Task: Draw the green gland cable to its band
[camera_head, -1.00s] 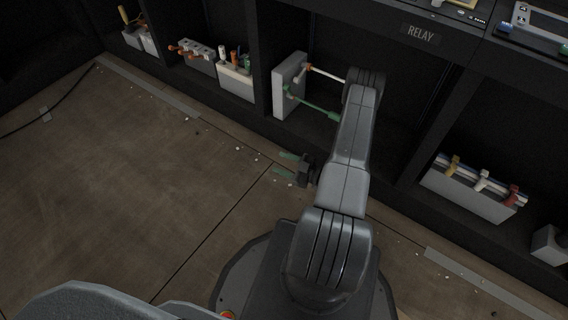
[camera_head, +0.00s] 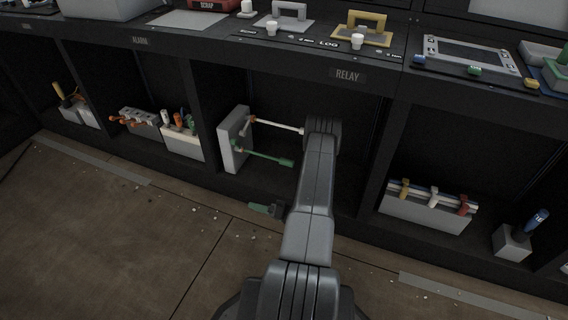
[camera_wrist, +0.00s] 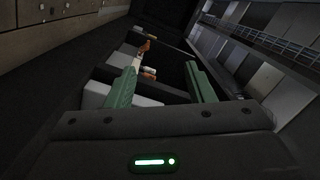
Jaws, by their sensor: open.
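The green gland cable (camera_head: 265,157) sticks out to the right from a pale grey block (camera_head: 235,140) in the bay marked RELAY and ends in a thicker green piece. A white cable with an orange root (camera_head: 275,125) leaves the same block above it; its far end meets my arm in the picture. I cannot make out a band on the green cable. My gripper (camera_head: 254,207) is low in front of the bay, below the green cable and apart from it. In the wrist view my gripper (camera_wrist: 163,70) has its two green fingers wide apart, with nothing held between them.
Dark bay dividers stand on both sides, under a worktop edge (camera_head: 290,68). Left bays hold blocks with orange and green pieces (camera_head: 180,140). At right is a grey box with yellow, white and red clips (camera_head: 428,208).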

